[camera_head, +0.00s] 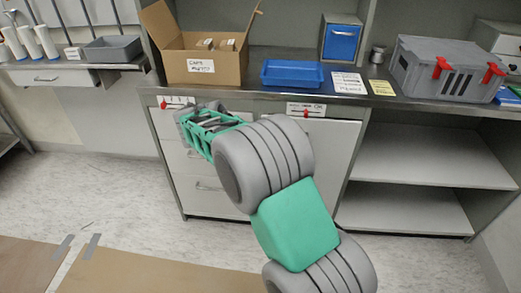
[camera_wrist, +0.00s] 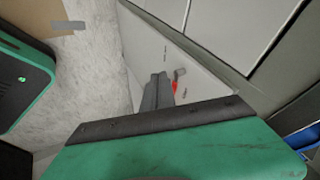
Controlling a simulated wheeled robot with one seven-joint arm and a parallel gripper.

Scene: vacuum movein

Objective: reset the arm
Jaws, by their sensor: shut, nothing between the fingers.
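My arm reaches up through the middle of the head view, in grey and green links. My gripper (camera_head: 187,118) is at its far end, in front of the left cabinet's top drawer and just below the counter edge. In the wrist view its dark fingers (camera_wrist: 157,92) are together, with nothing between them. They point towards the pale cabinet front (camera_wrist: 205,85).
The counter (camera_head: 270,92) holds an open cardboard box (camera_head: 215,68), a blue tray (camera_head: 292,74) and a grey crate with red latches (camera_head: 430,78). Open shelves (camera_head: 425,160) stand at the right. Cardboard sheets (camera_head: 160,276) lie on the floor at the front left.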

